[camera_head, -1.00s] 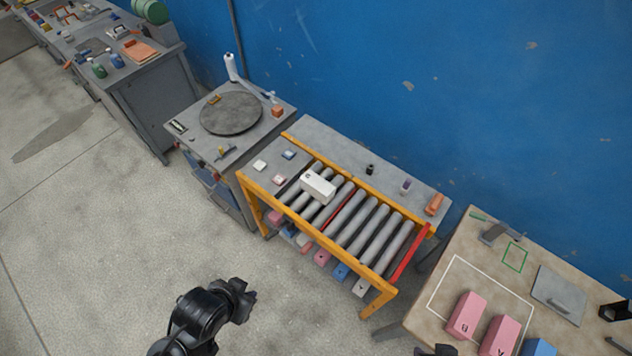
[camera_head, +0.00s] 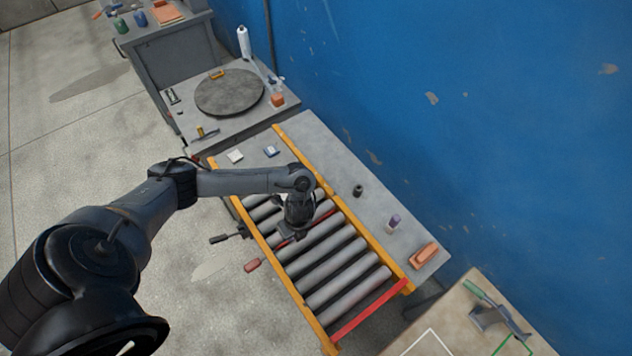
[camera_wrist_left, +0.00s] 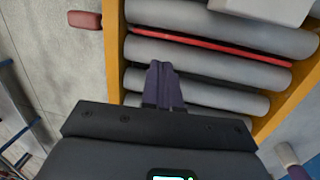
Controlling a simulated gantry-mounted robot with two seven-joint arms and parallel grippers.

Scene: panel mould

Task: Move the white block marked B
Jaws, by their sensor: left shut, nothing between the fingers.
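My left arm reaches over the roller conveyor (camera_head: 345,270), and its gripper (camera_head: 292,234) is low above the rollers and hides most of what lies under it in the head view. In the left wrist view the same gripper (camera_wrist_left: 163,72) has its fingers together and empty, over the rollers. A pale block (camera_wrist_left: 262,8), likely the white block, is cut off by the top edge of that view, beyond the fingertips and apart from them. Its letter does not show now. My right gripper is not in view.
Orange rails (camera_head: 372,249) flank the rollers, and a red bar (camera_wrist_left: 210,48) lies between two rollers. A red-ended handle (camera_head: 252,265) sticks out on the floor side. A grey shelf (camera_head: 360,170) holds a small dark cylinder (camera_head: 357,190) and an orange object (camera_head: 424,256).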

